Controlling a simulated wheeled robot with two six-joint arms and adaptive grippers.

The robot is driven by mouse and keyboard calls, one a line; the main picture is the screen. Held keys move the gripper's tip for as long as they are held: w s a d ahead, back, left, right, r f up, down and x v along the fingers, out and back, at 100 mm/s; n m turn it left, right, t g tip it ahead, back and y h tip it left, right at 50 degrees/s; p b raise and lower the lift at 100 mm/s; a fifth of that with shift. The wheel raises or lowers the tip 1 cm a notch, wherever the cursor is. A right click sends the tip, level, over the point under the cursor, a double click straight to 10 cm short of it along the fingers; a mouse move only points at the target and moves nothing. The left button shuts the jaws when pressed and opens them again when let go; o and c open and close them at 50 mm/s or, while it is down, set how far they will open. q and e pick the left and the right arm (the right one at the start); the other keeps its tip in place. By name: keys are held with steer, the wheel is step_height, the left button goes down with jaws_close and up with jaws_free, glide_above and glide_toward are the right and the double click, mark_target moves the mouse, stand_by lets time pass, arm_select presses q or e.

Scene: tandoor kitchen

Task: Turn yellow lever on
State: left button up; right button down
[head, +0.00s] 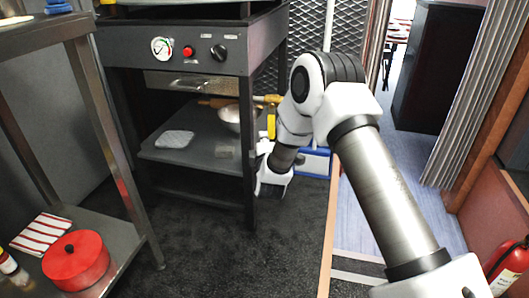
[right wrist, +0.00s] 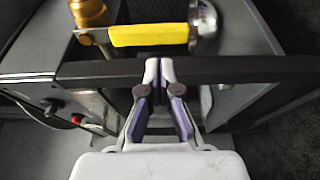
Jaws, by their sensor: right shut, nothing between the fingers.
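The yellow lever (head: 271,124) hangs down from a brass valve (head: 268,99) beside the right post of the dark oven stand in the head view. In the right wrist view the lever (right wrist: 150,35) lies across the top, with the brass fitting (right wrist: 88,12) at its left. My right gripper (right wrist: 160,70) is shut and empty, its fingertips pointing toward the lever with a visible gap in the picture. In the head view my right gripper (head: 263,147) is small and partly hidden, just below the lever. My left gripper is not in view.
The stand's dark post (right wrist: 245,70) crosses close by the fingertips. A metal bowl (head: 230,117) and a pale folded cloth (head: 174,139) sit on the shelf. The panel has a gauge (head: 162,48), red button (head: 188,52) and black knob (head: 219,53). A red pot (head: 76,260) stands lower left.

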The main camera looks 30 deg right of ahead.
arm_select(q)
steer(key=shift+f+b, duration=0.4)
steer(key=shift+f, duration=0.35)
arm_select(e)
steer(key=x, duration=0.3)
steer(key=shift+w+d, duration=0.1)
arm_select(q)
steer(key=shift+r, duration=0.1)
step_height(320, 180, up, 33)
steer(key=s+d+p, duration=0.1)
steer(key=p, duration=3.2)
arm_select(e)
steer(key=s+d+r+n+g, duration=0.2)
steer(key=s+d+r+n, duration=0.4)
steer(key=s, duration=0.1)
steer(key=shift+s+d+r+n+g, duration=0.3)
steer(key=shift+d+r, duration=0.05)
